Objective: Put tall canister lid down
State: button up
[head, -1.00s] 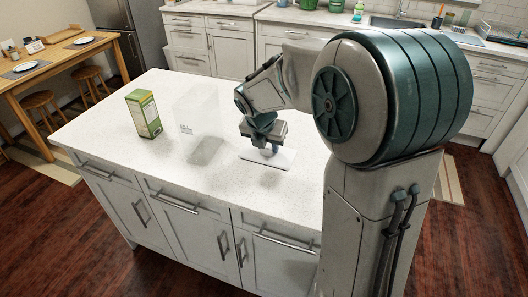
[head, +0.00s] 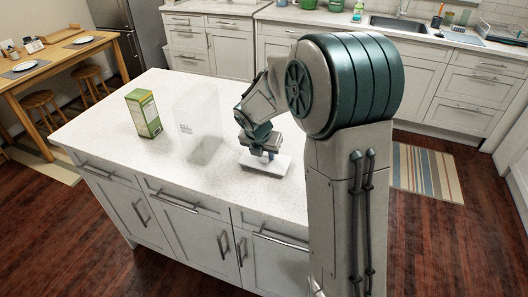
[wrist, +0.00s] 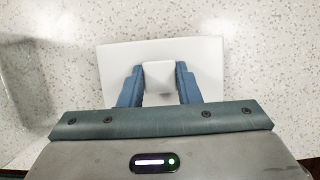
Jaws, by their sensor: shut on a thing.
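The tall canister lid (head: 278,167) is a white rectangular plate with a small square knob. My gripper (head: 262,153) is shut on the knob from above. In the wrist view the blue fingers of my gripper (wrist: 159,84) stand on both sides of the knob, and the lid (wrist: 210,62) spreads flat beneath them. The lid is level, at or just above the island countertop; I cannot tell whether it touches. The clear, open-topped tall canister (head: 197,122) stands upright on the counter to the left of the lid, apart from it.
A green and white box (head: 143,113) stands on the island left of the canister. The white speckled countertop (head: 100,115) is clear around the lid. The island's front edge lies near the lid. A dining table with stools (head: 42,105) is at far left.

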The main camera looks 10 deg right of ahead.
jog(key=o, duration=1)
jog(key=shift+f, duration=0.1)
jog(key=shift+r, duration=0.25)
jog(key=v, duration=1.1)
jog(key=s+d+m+y, duration=0.2)
jog(key=s+m, duration=2.2)
jog(key=m, duration=0.5)
jog(key=shift+d+f+g+y+p, duration=0.2)
jog(key=shift+d+g+y+p, duration=0.1)
jog(key=shift+g+p, duration=0.1)
